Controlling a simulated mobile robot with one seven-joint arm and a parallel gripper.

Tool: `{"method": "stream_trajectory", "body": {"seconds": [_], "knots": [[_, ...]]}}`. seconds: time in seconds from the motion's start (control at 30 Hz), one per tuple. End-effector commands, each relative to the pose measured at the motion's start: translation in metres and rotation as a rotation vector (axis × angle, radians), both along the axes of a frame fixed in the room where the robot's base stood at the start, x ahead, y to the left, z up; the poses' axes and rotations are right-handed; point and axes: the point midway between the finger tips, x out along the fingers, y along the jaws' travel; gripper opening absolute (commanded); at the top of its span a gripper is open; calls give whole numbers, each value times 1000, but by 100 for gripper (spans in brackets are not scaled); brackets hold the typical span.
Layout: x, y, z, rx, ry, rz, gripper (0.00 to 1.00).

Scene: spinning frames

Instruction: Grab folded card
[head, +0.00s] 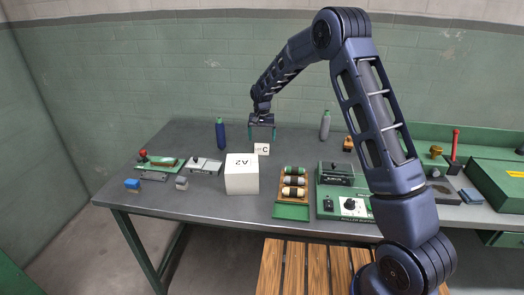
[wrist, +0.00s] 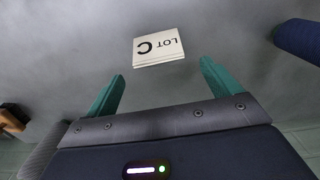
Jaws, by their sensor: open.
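The folded card (head: 262,149) is small and white, marked with a "C", and stands on the grey table behind the white A2 block. In the wrist view the card (wrist: 158,47) reads "LOT C" and lies beyond the fingertips, between their lines and apart from both. My gripper (head: 261,133) hangs above and just behind the card in the head view. Its two green fingers are spread and empty; the open gripper (wrist: 162,68) also shows in the wrist view.
A white A2 block (head: 241,177) stands in front of the card. A dark blue bottle (head: 220,134) is to the left and a grey bottle (head: 325,125) to the right. A tray of spools (head: 293,184) and a green-based machine (head: 345,205) stand front right. The table around the card is bare.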

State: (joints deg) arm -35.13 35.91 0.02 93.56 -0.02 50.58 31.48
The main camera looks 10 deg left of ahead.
Motion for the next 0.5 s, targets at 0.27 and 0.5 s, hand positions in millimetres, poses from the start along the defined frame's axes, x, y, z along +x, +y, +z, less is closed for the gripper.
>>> {"method": "stream_trajectory", "body": {"seconds": [0.27, 0.5], "knots": [[-1, -1, -19, 0, 1, 0, 89], [-1, -1, -51, 0, 1, 0, 89]]}}
